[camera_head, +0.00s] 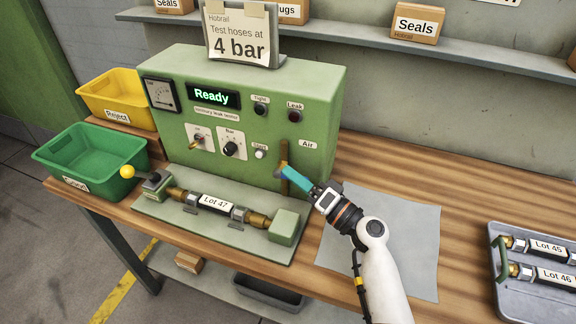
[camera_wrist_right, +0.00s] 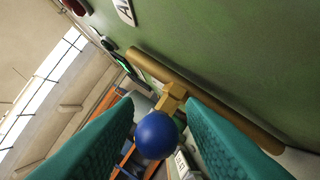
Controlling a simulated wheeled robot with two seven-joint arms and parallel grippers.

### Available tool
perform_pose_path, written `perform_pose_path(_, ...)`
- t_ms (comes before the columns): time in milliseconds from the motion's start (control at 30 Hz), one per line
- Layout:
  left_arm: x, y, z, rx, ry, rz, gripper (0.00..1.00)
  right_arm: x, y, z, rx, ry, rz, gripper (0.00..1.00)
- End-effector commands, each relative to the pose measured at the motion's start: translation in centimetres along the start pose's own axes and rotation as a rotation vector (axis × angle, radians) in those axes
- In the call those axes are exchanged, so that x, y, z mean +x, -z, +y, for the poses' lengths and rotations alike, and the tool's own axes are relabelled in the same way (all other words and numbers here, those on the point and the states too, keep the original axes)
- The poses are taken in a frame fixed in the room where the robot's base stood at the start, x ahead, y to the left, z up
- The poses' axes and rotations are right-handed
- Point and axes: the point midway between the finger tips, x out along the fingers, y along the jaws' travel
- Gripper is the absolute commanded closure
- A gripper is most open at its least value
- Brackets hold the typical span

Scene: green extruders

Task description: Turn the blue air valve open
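The blue air valve shows in the right wrist view as a round blue knob (camera_wrist_right: 157,136) on a short brass stem (camera_wrist_right: 174,97). The stem joins a brass pipe (camera_wrist_right: 222,110) that runs along the green machine front. In the head view the pipe (camera_head: 284,160) stands below the "Air" label (camera_head: 308,144); the gripper hides the blue knob there. My right gripper (camera_head: 287,172) is at the valve. Its two teal fingers (camera_wrist_right: 160,100) are apart, one on each side of the blue knob, with some gap visible. I cannot tell whether either finger touches it. My left gripper is out of view.
The green tester (camera_head: 320,100) shows "Ready" on its display (camera_head: 213,96). A fixture (camera_head: 170,215) holds the Lot 47 hose (camera_head: 216,204) in front. A grey tray (camera_head: 508,300) with hoses lies at right. Green (camera_head: 50,150) and yellow (camera_head: 90,97) bins stand at left.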

Motion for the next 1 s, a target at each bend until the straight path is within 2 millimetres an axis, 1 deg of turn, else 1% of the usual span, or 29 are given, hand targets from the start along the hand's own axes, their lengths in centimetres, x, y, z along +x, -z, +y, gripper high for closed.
perform_pose_path(33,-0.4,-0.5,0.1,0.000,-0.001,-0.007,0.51,0.8,-0.1,0.1,0.002,0.000,0.000,0.63)
perform_pose_path(100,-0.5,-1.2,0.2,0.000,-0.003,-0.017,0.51,1.5,-0.1,0.1,0.001,0.000,0.000,0.63)
perform_pose_path(233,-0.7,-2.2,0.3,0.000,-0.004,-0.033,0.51,2.3,0.0,0.0,0.000,0.001,0.001,0.63)
perform_pose_path(533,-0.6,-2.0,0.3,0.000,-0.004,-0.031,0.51,2.4,0.1,-0.1,0.000,0.002,0.001,0.63)
perform_pose_path(700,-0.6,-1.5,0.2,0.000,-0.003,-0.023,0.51,2.4,0.1,-0.1,0.000,0.002,0.001,0.91)
perform_pose_path(767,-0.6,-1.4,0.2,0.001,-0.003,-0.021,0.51,2.4,0.1,-0.1,0.000,0.002,0.001,1.00)
perform_pose_path(1000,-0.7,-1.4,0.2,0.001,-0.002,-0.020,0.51,2.4,0.0,-0.1,-0.001,0.003,0.001,1.00)
